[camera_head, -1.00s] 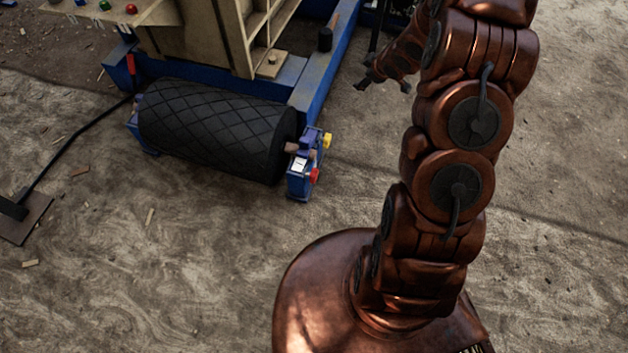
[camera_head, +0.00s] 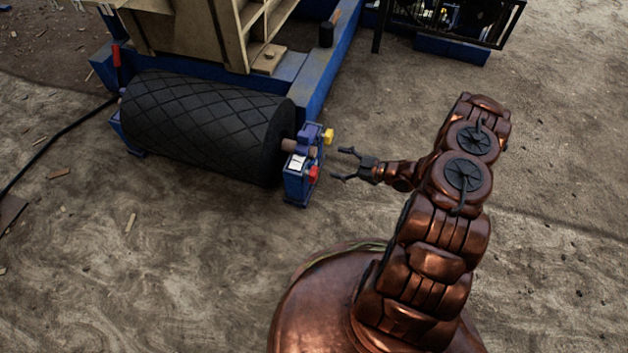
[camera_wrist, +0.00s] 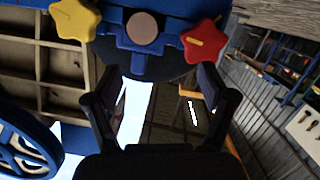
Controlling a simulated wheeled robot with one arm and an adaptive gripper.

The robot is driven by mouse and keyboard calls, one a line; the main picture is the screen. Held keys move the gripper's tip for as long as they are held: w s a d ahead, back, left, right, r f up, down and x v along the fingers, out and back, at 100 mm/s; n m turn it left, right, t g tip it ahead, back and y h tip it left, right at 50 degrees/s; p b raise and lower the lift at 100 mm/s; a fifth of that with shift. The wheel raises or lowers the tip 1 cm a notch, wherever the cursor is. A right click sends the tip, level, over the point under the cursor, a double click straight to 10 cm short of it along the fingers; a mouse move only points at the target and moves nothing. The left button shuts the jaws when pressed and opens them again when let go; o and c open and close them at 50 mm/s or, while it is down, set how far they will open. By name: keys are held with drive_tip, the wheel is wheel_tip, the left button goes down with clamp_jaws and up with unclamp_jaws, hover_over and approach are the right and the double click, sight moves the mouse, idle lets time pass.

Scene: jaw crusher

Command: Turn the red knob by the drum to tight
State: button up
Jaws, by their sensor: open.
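The red knob (camera_head: 313,174) sits low on the right side of the blue bearing block (camera_head: 297,184) at the drum's end. In the wrist view the red knob (camera_wrist: 205,41) is star-shaped with a yellow mark, at the upper right. A yellow star knob (camera_head: 328,136) is above it on the block and shows at the upper left of the wrist view (camera_wrist: 75,19). My gripper (camera_head: 346,164) is open and empty, pointing left at the block, with a gap between. In the wrist view its fingers (camera_wrist: 160,100) are spread below the knobs.
The black drum (camera_head: 205,125) with a diamond pattern lies left of the block. The blue machine frame (camera_head: 325,65) runs behind it. A black cable (camera_head: 55,140) lies on the left ground.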

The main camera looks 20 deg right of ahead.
sight(316, 174)
drive_tip(key=s+a+f+y+b, duration=0.2)
drive_tip(key=s+a+f, duration=0.1)
drive_tip(key=s, duration=0.2)
drive_tip(key=shift+t, duration=0.3)
drive_tip(key=b+x, duration=0.2)
drive_tip(key=x, duration=0.4)
drive_tip(key=shift+w+r+b, duration=0.15)
drive_tip(key=shift+w+b, duration=0.15)
drive_tip(key=shift+b, duration=0.05)
drive_tip(key=shift+w+a+r, duration=0.1)
drive_tip(key=shift+w+a, duration=0.25)
drive_tip(key=c, duration=1.2)
drive_tip(key=shift+o, duration=0.2)
